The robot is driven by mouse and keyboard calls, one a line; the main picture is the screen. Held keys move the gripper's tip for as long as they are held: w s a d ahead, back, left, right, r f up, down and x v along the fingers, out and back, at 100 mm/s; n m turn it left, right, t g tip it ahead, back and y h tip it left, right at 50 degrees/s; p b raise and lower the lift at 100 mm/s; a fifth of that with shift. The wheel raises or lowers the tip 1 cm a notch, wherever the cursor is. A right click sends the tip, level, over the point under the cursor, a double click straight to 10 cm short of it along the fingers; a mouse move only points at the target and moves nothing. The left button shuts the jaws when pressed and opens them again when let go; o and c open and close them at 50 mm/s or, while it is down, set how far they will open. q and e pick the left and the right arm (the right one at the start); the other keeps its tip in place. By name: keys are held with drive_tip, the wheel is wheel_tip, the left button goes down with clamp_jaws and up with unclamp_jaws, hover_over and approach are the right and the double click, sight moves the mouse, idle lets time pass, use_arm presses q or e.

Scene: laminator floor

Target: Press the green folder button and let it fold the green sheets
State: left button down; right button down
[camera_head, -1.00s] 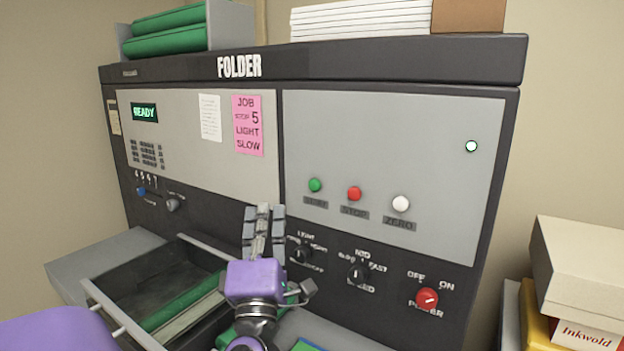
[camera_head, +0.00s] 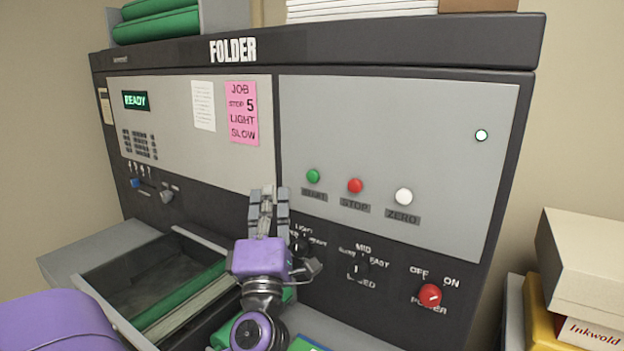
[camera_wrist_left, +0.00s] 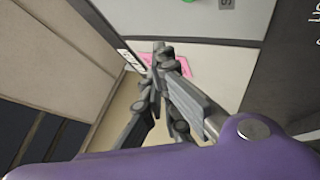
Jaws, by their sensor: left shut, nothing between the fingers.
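The green button (camera_head: 313,176), labelled START, sits on the grey right panel of the folder (camera_head: 330,66). A red STOP button (camera_head: 355,186) and a white ZERO button (camera_head: 404,196) are to its right. The display (camera_head: 135,101) reads READY. My left gripper (camera_head: 269,192) is shut and empty, in front of the panel, with its tips left of and slightly below the green button, apart from it in the picture. In the left wrist view the gripper (camera_wrist_left: 163,50) points toward the panel; a bit of green (camera_wrist_left: 147,3) shows at the top edge. My right gripper is not in view.
An open tray (camera_head: 115,330) with green inside juts out at lower left. Below the buttons are dark knobs and a red power knob (camera_head: 429,294). A pink job note (camera_head: 242,113) hangs left of the buttons. Boxes (camera_head: 585,262) stand at right. Green rolls or folders (camera_head: 155,26) lie on top.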

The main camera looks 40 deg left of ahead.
sight(312, 177)
use_arm(q)
drive_tip(key=w, duration=0.6)
drive_tip(key=shift+w+a, duration=0.35)
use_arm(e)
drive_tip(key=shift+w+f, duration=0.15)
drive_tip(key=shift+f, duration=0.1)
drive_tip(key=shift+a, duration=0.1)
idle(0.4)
use_arm(q)
drive_tip(key=shift+w, duration=0.1)
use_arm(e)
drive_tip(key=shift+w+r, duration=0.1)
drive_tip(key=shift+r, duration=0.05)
use_arm(q)
drive_tip(key=shift+w, duration=0.4)
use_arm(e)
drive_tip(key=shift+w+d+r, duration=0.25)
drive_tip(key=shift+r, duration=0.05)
